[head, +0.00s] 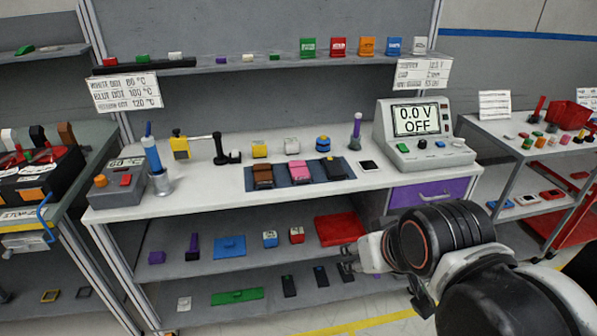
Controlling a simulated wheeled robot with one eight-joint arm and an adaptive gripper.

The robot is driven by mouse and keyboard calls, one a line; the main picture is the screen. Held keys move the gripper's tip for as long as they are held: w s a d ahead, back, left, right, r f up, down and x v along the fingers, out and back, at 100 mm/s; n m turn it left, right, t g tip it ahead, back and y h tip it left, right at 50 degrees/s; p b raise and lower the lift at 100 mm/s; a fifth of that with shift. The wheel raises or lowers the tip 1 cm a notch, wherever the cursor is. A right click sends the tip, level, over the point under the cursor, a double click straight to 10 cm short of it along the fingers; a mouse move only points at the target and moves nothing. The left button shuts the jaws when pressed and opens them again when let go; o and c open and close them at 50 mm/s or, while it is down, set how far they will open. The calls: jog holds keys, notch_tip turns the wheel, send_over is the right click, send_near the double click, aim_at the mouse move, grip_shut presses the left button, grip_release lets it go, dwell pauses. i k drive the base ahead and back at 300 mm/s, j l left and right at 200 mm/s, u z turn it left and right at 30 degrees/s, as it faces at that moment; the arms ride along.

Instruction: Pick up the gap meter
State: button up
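I cannot tell for certain which object is the gap meter; no label naming it is readable. Small dark handheld devices lie on the lowest shelf, one at the left (289,286) and one nearer my gripper (320,275). My arm hides part of that area. The fingers are small and dark here, and their opening is unclear. Nothing is clearly seen held.
The white bench (220,182) carries a meter reading "0.0 V OFF" (417,120), several coloured blocks and a blue-handled tool in a metal holder (160,182). A purple drawer (430,193) is under its right side. The middle shelf holds a blue plate (229,247). Side tables flank the bench.

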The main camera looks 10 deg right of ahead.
aim_at(259, 147)
jog(key=i+j+z, duration=0.1)
jog(key=j, duration=0.3)
jog(key=i+j+z, duration=0.1)
jog(key=i+j, duration=0.2)
jog(key=i+j+z, duration=0.1)
jog(key=j, duration=0.4)
jog(key=i+j+z, duration=0.1)
jog(key=j, duration=0.35)
jog(key=i+j+z, duration=0.15)
jog(key=j, duration=0.3)
jog(key=i+j+z, duration=0.1)
jog(key=j, duration=0.35)
jog(key=i+j+z, duration=0.1)
jog(key=j, duration=0.35)
jog(key=i, duration=0.1)
